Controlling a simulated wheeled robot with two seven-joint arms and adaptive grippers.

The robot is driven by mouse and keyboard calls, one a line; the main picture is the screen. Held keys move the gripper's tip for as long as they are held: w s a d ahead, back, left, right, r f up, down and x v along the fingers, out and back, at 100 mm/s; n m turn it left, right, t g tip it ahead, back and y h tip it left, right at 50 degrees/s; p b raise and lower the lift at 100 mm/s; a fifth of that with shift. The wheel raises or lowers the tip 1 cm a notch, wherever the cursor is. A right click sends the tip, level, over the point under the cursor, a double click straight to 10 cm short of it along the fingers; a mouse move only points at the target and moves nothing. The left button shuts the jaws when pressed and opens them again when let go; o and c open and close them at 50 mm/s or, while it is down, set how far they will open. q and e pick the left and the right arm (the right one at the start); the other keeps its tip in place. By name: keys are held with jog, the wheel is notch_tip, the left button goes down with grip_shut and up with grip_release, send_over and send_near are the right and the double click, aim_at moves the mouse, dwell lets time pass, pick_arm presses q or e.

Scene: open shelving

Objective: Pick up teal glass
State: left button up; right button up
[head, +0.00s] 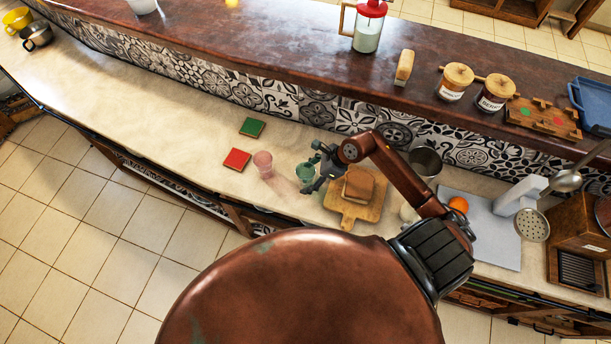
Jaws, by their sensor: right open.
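The teal glass (305,172) stands on the pale counter, near its front edge, left of the cutting board. My right gripper (318,170) is at the glass, coming from its right side, with its fingers spread. Part of the glass is hidden behind the gripper, and I cannot tell whether the fingers touch it. My left gripper is not in view.
A pink glass (263,164) stands just left of the teal one. Red (237,160) and green (252,127) coasters lie further left. A cutting board (345,207) with bread (359,184) lies right, under my arm.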

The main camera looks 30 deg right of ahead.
jog(key=shift+x, duration=0.85)
jog(key=shift+s, duration=0.1)
jog(key=shift+c, duration=0.2)
jog(key=c, duration=1.4)
